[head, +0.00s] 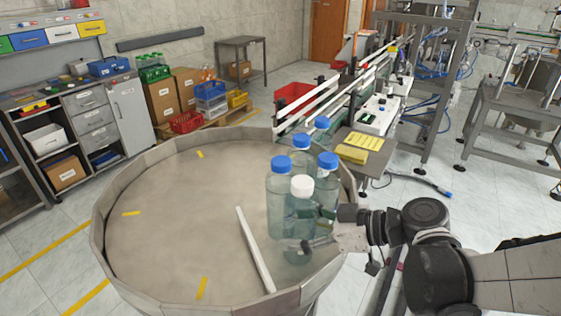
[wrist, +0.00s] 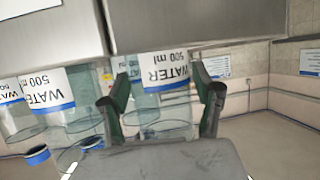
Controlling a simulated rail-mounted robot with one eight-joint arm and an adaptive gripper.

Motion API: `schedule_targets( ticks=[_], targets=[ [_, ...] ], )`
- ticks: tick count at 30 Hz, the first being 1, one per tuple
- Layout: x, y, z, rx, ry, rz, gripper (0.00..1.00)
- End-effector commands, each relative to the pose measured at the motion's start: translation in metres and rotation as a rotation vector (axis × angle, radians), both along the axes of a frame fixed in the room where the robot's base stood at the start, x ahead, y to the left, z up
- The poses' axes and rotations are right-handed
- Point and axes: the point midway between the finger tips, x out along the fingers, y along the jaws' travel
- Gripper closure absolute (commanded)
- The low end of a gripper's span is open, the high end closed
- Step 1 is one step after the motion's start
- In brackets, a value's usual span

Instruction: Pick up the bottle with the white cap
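The bottle with the white cap (head: 301,187) stands upright at the front of a cluster of clear bottles on the round feeder table (head: 175,225). My gripper (head: 312,244) is low beside this bottle, at its right front. In the wrist view, turned upside down, my gripper's two fingers (wrist: 163,97) are spread apart, with a clear bottle labelled WATER 500 ml (wrist: 165,72) between or just beyond them. That bottle's cap is hidden there, so I cannot confirm its colour. I see no firm contact with the fingers.
Several blue-capped bottles (head: 279,190) stand close behind and beside the white-capped one. A pale bar (head: 255,250) lies left of them. The table's left side is clear, with a raised rim (head: 98,235) around it. A conveyor (head: 335,92) adjoins at the back.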

Motion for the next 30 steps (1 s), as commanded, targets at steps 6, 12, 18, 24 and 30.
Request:
schedule_targets(
  ticks=[6, 12, 18, 24, 30],
  targets=[
    [0.0, 0.0, 0.0, 0.0, 0.0, 0.0, 0.66],
    [0.0, 0.0, 0.0, 0.0, 0.0, 0.0, 0.93],
    [0.0, 0.0, 0.0, 0.001, 0.0, 0.0, 0.96],
    [0.0, 0.0, 0.006, 0.001, 0.0, 0.0, 0.96],
    [0.0, 0.0, 0.03, 0.001, 0.0, 0.0, 0.96]
  ],
)
